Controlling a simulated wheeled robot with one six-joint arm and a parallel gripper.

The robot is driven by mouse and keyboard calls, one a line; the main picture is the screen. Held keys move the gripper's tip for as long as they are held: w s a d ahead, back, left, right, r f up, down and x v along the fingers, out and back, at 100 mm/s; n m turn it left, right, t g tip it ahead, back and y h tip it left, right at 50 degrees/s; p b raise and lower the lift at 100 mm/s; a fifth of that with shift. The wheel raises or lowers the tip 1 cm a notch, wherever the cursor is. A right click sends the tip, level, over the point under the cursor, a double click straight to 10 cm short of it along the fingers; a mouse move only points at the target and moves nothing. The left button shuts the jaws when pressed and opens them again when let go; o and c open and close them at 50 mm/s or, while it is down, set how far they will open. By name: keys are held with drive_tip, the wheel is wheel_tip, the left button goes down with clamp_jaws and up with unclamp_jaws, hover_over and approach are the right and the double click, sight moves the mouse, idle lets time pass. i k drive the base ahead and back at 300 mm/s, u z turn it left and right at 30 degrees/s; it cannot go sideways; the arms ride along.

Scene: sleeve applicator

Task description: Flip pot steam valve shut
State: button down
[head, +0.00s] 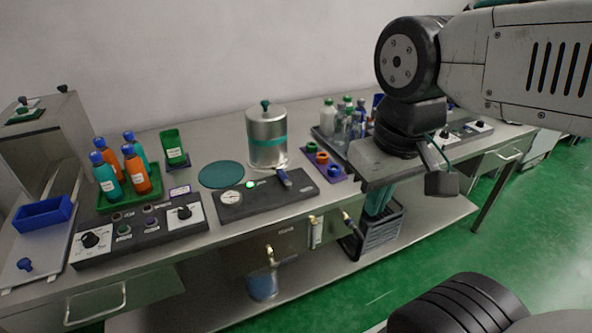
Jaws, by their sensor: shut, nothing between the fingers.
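The pot (267,152) is an upright silver cylinder with a teal band and a dark green knob on its lid. It stands on the bench behind a dark control panel (243,205). A small blue lever (283,178) sits on the panel just in front of the pot; it looks like the steam valve, though I cannot be sure. The panel also has a round gauge and a lit green lamp. My gripper (440,182) is shut and empty, well to the right of the pot and lever, above the bench's front edge. It touches neither.
A green tray of orange and teal bottles (136,173) and a knobbed panel (138,228) stand to the left. Coloured rings (321,158) and several bottles (345,125) stand right of the pot. A flat teal disc (221,174) lies left of it. Taps project from the bench front.

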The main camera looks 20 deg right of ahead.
sight(280, 172)
drive_tip(key=z, duration=0.75)
drive_tip(key=i, duration=0.7)
drive_tip(key=u, duration=0.75)
